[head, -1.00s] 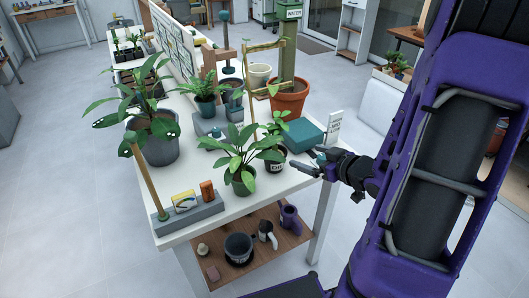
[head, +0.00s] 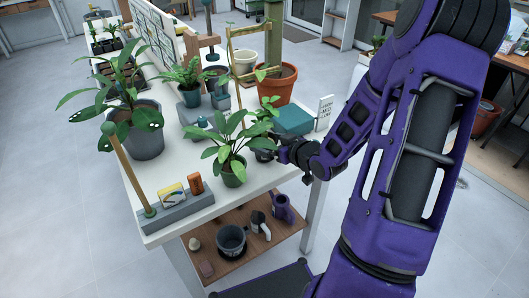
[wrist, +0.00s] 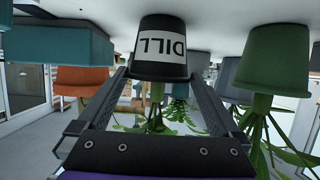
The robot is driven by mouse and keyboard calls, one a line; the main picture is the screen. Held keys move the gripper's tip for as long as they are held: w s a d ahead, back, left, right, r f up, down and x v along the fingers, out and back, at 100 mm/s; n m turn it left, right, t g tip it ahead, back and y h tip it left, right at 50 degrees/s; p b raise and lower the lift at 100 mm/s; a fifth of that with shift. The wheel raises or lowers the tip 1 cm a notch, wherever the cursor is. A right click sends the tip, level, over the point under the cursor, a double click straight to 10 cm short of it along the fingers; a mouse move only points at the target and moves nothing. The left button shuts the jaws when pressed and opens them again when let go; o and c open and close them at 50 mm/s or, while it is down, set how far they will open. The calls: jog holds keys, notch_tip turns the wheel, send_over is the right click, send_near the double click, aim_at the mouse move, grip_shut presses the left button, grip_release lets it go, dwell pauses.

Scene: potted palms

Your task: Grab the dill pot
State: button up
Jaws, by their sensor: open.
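The dill pot (wrist: 163,48) is small and black with a white label reading DILL. It appears upside down in the wrist view, ahead of and between the tips of my open gripper (wrist: 160,78). I cannot tell whether either finger touches it. In the head view the dill pot (head: 264,155) stands on the white table (head: 262,178), near its right edge, partly hidden by leaves and my gripper (head: 277,147). My gripper reaches in from the right at about pot height.
A green pot (head: 232,174) with a broad-leaved plant stands close left of the dill pot. A teal box (head: 294,121), a terracotta pot (head: 276,88) and a small white sign (head: 324,112) are behind. A grey pot (head: 146,135) stands further left.

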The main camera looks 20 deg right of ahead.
aim_at(259, 138)
jog(key=b+x, duration=0.1)
jog(key=x, duration=0.3)
jog(key=shift+w+f, duration=0.3)
jog(key=shift+f, duration=0.05)
jog(key=shift+w+a+f, duration=0.1)
jog(key=shift+w, duration=0.4)
jog(key=c, duration=1)
